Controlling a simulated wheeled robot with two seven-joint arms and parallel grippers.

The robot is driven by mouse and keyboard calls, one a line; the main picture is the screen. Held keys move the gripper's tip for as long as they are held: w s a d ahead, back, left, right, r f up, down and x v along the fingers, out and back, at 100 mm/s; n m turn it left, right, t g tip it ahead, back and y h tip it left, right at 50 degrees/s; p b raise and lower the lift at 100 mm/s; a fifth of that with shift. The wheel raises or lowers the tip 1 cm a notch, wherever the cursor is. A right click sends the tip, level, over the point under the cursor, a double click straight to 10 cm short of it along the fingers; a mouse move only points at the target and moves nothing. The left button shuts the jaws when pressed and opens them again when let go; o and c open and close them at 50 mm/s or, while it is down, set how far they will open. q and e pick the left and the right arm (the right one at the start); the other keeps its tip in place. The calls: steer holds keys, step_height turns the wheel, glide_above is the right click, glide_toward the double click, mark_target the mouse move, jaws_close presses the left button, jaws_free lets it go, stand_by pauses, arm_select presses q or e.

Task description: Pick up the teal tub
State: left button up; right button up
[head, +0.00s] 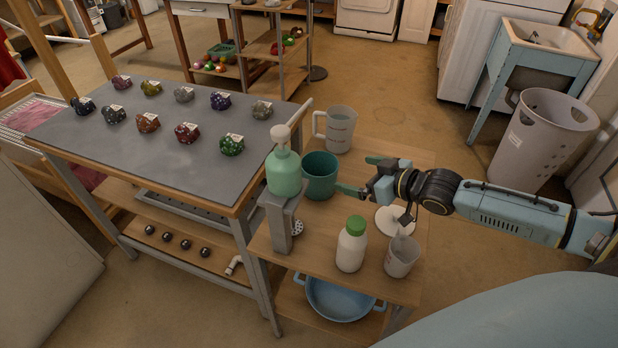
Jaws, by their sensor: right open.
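The teal tub (321,177) is a round, open-topped cup-like container. It stands upright on the small wooden side table, just right of the green pump bottle. My right gripper (358,176) comes in from the right at the tub's right side. Its jaws are open and point left toward the tub, with one finger behind and one in front near the tub's right edge. I cannot tell whether a finger touches the tub. My left gripper is not in view.
A green pump bottle (284,172) on a grey stand is close left of the tub. A clear measuring jug (340,130) stands behind. A white bottle with green cap (351,246) and a small beaker (401,257) are in front. A grey workbench (180,160) with rocks is left.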

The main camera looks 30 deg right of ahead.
steer(key=w, duration=0.1)
steer(key=b, duration=0.2)
glide_toward(306, 160)
steer(key=x, duration=0.2)
steer(key=b+x, duration=0.1)
steer(key=x, duration=0.1)
steer(key=shift+d+f, duration=0.15)
steer(key=shift+f, duration=0.1)
steer(key=shift+w+a+f+b, duration=0.2)
steer(key=shift+w+b, duration=0.15)
steer(key=shift+w, duration=0.1)
steer(key=c, duration=1)
steer(key=shift+c, duration=0.7)
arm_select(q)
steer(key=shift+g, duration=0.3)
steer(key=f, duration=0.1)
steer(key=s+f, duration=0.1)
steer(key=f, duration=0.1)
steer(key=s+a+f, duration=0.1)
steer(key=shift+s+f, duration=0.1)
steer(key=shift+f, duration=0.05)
arm_select(e)
steer(key=shift+r, duration=0.1)
